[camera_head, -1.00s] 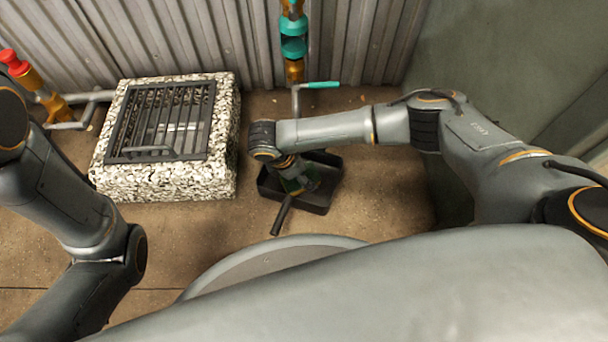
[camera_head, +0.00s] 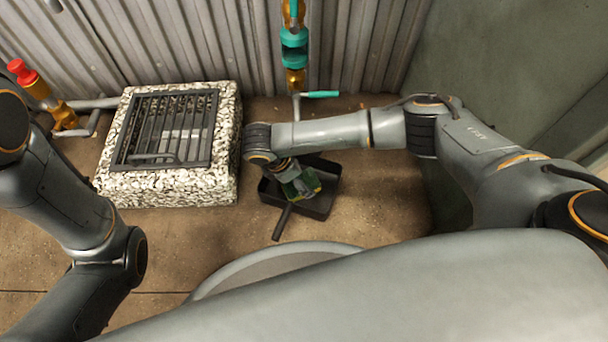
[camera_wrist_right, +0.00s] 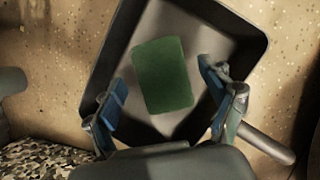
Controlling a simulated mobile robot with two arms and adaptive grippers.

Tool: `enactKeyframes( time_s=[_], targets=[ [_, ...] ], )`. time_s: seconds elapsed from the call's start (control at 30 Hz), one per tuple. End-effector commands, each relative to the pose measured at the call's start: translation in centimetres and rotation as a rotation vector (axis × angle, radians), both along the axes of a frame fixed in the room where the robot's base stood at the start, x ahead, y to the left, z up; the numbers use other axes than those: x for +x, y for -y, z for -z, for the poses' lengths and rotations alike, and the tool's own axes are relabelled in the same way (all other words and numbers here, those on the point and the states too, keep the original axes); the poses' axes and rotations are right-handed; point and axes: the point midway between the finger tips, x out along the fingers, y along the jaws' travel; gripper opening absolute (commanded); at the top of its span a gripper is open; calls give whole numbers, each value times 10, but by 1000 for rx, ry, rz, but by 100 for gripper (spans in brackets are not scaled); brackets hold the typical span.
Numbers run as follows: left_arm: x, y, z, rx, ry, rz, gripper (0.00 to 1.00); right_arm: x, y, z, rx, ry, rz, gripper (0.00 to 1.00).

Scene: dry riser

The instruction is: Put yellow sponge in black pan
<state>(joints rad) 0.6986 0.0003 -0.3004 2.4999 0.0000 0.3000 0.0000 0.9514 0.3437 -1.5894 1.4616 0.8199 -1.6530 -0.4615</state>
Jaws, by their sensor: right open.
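The black pan (camera_head: 322,204) lies on the brown floor, its handle pointing toward me in the head view. It also shows in the right wrist view (camera_wrist_right: 228,28). The sponge (camera_wrist_right: 161,75) shows a green face there and lies inside the pan, or just above its bottom; I cannot tell which. No clear yellow side shows in that view. My right gripper (camera_wrist_right: 163,90) is open, its two blue-padded fingers apart on either side of the sponge, with gaps to it. In the head view my right gripper (camera_head: 298,186) is over the pan. My left gripper is out of view.
A pebbled block (camera_head: 168,190) with a metal grate (camera_head: 165,128) stands left of the pan. A teal and gold pipe (camera_head: 294,50) with a valve handle stands behind, against the corrugated wall. A red-capped pipe (camera_head: 45,90) is at the far left. Floor right of the pan is clear.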

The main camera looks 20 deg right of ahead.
Motion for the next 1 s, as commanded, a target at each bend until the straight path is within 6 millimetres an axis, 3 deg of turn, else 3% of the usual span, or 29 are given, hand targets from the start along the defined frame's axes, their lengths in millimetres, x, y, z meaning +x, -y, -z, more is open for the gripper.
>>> enactKeyframes(
  time_s=[0.03, 0.1, 0.4, 0.83, 0.93, 1.0],
  targets=[
    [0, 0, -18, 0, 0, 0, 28, -1, -6, -20, 2, 0, -1, 82],
    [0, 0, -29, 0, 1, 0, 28, -1, -12, -34, 2, 0, -1, 82],
    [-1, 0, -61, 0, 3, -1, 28, -4, -31, -77, 1, -1, -1, 82],
    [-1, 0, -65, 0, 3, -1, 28, -4, -38, -85, 8, 3, -2, 82],
    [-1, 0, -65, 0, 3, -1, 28, 2, -62, -91, 93, 42, -12, 82],
    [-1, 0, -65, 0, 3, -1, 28, 11, -98, -104, 228, 103, -29, 82]
  ],
)
